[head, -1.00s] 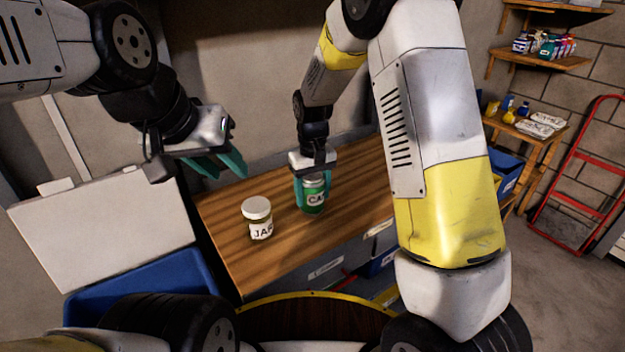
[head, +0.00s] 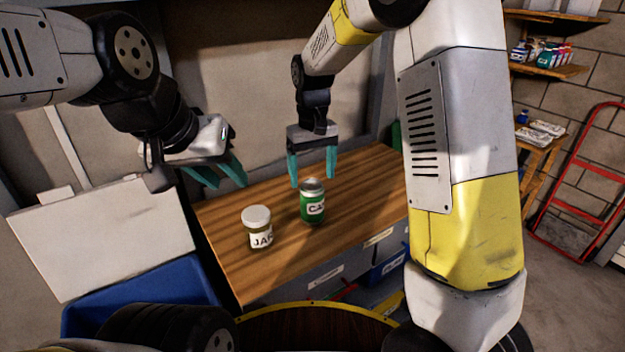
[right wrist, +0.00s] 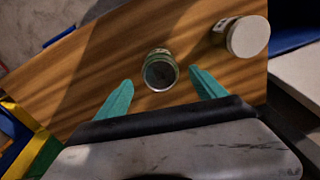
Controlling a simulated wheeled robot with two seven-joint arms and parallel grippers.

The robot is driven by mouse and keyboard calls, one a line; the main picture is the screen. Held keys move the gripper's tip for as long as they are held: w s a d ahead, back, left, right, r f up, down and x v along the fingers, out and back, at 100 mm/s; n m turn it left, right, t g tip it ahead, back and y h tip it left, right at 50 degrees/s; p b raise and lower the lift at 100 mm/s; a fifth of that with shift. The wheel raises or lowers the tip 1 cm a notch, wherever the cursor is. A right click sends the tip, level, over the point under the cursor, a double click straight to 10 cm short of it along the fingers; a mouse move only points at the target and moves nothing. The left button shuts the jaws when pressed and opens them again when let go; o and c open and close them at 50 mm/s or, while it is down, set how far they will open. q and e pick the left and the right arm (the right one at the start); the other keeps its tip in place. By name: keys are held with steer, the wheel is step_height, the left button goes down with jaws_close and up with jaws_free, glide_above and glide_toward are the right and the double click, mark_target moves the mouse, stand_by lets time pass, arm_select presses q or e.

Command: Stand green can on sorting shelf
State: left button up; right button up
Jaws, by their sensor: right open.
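The green can (head: 313,205), with a white label, stands upright on the wooden shelf top (head: 235,240). It also shows from above in the right wrist view (right wrist: 160,72). My right gripper (head: 313,180) is open and empty, just above and behind the can, with its teal fingers apart. In the right wrist view the open fingers (right wrist: 160,92) point toward the can, one to each side and short of it. My left gripper (head: 225,182) hangs empty to the left above the shelf, its two teal fingers apart.
A white-lidded jar (head: 258,230) stands left of the can, close to it. A blue bin (head: 150,295) and a white panel (head: 100,240) are at the left. My right forearm hides the shelf's right end. The shelf top around the can is otherwise clear.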

step_height(320, 180, up, 3)
steer(key=shift+r, duration=0.1)
steer(key=s+d+r+m+t, duration=0.1)
steer(key=s+d+r+t, duration=0.1)
steer(key=s, duration=0.5)
steer(key=s+d+r+m+t+y, duration=0.1)
steer(key=s+d+r+m+t, duration=0.1)
steer(key=s+d+r, duration=0.2)
steer(key=s+d+r+m+t+y, duration=0.1)
steer(key=s+d+r, duration=0.3)
steer(key=s+d, duration=0.4)
steer(key=s+t, duration=0.1)
steer(key=s, duration=0.2)
steer(key=shift+r, duration=0.1)
